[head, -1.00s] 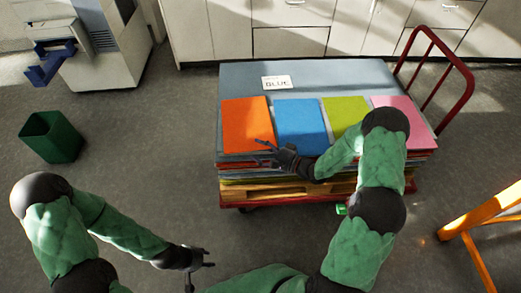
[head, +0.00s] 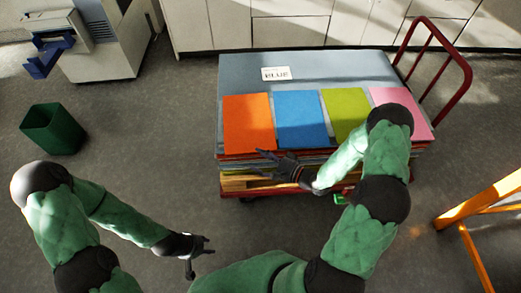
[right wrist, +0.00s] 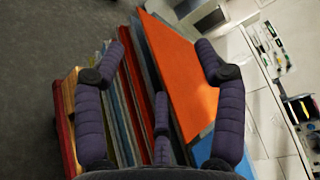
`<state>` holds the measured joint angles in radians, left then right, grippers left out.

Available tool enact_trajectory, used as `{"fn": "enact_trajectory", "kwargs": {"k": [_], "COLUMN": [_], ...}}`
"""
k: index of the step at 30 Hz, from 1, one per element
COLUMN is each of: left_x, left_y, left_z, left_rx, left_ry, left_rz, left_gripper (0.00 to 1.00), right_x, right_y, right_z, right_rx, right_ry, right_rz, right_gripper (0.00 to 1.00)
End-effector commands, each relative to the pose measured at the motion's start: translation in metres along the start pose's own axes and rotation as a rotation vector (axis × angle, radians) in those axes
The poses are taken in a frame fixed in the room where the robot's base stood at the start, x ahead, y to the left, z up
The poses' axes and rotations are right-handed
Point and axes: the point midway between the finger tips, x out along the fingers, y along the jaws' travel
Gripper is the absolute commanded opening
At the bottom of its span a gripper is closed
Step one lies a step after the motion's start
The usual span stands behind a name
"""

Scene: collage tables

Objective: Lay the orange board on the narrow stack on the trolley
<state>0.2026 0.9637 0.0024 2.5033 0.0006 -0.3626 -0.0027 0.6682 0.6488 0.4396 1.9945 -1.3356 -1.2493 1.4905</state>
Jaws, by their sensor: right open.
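The orange board (head: 248,122) lies flat at the front left of the trolley's load, beside a blue board (head: 301,119). In the right wrist view the orange board (right wrist: 180,75) shows at upper right, partly behind one finger. My right gripper (head: 268,164) is open and empty, just in front of the load's near edge below the orange board. In the wrist view its fingers (right wrist: 160,75) spread across the layered edges; contact cannot be told. My left gripper (head: 199,256) is open and empty over the floor. Which part is the narrow stack is not clear.
A green board (head: 345,115) and a pink board (head: 402,108) continue the row. Behind them is a wide grey-blue surface (head: 340,70) with a "BLUE" label (head: 275,74). The trolley's red handle (head: 466,75) rises at right. A green bin (head: 52,130) and orange frame (head: 480,205) stand aside.

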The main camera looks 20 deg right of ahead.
Motion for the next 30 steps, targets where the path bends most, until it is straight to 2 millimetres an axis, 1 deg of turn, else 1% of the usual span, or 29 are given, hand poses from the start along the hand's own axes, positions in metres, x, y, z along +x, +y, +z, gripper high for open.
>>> {"fn": "enact_trajectory", "kwargs": {"k": [3,6,17,20,30], "left_x": [-0.004,-0.005,-0.006,-0.011,-0.044], "left_y": [0.001,0.002,0.002,0.004,0.016], "left_z": [0.0,0.0,0.0,0.001,0.002], "left_rx": [0.0,0.0,0.0,0.0,0.0], "left_ry": [0.0,0.0,0.0,0.0,0.0], "left_rz": [0.0,0.0,0.0,0.0,0.0], "left_gripper": [0.4,0.4,0.4,0.4,0.4], "right_x": [-0.007,-0.01,-0.011,-0.013,-0.027], "right_y": [0.001,0.002,0.001,-0.005,-0.037], "right_z": [0.01,0.014,0.015,0.018,0.04], "right_rx": [0.0,-0.001,-0.003,-0.002,-0.001], "right_ry": [0.0,0.001,0.0,0.001,0.001], "right_rz": [-0.001,-0.002,-0.002,-0.002,-0.002], "right_gripper": [0.71,0.71,0.71,0.71,0.71]}}
